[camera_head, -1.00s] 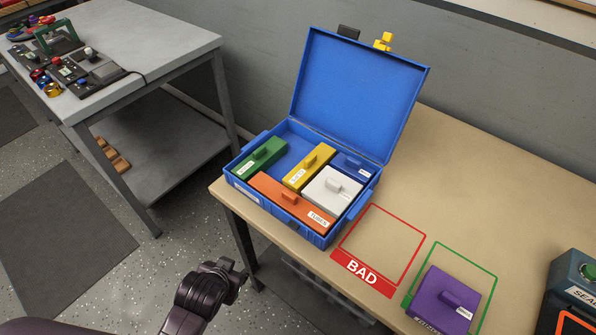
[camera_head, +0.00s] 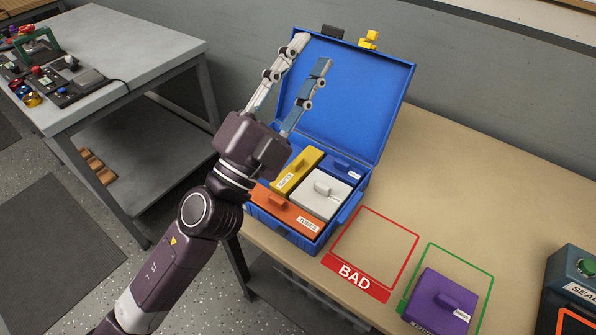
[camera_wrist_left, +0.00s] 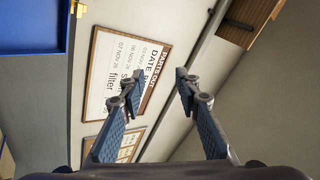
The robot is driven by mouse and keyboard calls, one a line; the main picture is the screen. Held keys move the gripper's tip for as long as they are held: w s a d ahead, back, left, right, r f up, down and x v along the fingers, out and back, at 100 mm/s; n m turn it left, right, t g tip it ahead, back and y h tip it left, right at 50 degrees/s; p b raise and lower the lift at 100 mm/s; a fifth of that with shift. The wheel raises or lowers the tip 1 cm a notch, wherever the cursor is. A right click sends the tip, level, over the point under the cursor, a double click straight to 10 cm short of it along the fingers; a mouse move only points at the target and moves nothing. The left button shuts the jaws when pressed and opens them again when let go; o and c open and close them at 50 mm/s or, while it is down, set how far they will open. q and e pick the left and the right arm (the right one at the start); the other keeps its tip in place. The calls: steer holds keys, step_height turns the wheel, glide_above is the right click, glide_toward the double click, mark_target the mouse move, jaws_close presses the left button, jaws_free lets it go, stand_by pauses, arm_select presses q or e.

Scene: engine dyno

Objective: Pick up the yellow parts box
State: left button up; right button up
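The yellow parts box (camera_head: 298,171) lies in the open blue case (camera_head: 262,213) on the tan table, between the orange box and the white box. It has a small raised grip and a white label. My left gripper (camera_head: 311,50) is raised in front of the case's open lid, up and away from the yellow box. Its two fingers are spread and nothing is between them. In the left wrist view the open fingers (camera_wrist_left: 156,82) point at a wall notice. The yellow box is not seen there. My right gripper is not in view.
In the case also lie an orange box (camera_head: 281,208), a white box (camera_head: 323,193) and a blue box (camera_head: 345,169). A purple box (camera_head: 437,302) lies in the green outline. The red "BAD" outline (camera_head: 358,282) is empty. A grey table (camera_head: 150,50) stands at left.

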arm_select(q)
steer(key=s+d+m+g+h, duration=0.65)
steer(key=d+m+g, duration=0.35)
steer(key=m+g, duration=0.25)
steer(key=m+g+y, duration=0.2)
steer(key=m+y, duration=0.8)
steer(key=y, duration=0.8)
glide_toward(298, 161)
steer(key=shift+s+d+f+n, duration=0.1)
steer(key=shift+d+f+n, duration=0.15)
steer(key=shift+d+f, duration=0.25)
steer(key=shift+w+a+f+y, duration=0.2)
steer(key=shift+w+a+y, duration=0.05)
steer(key=shift+a, duration=0.1)
steer(key=p+x, duration=0.2)
steer(key=x, duration=0.4)
steer(key=shift+w+d, duration=0.25)
steer(key=shift+w+d+f, duration=0.1)
steer(key=shift+w+f, duration=0.15)
steer(key=shift+f, duration=0.25)
jaws_close()
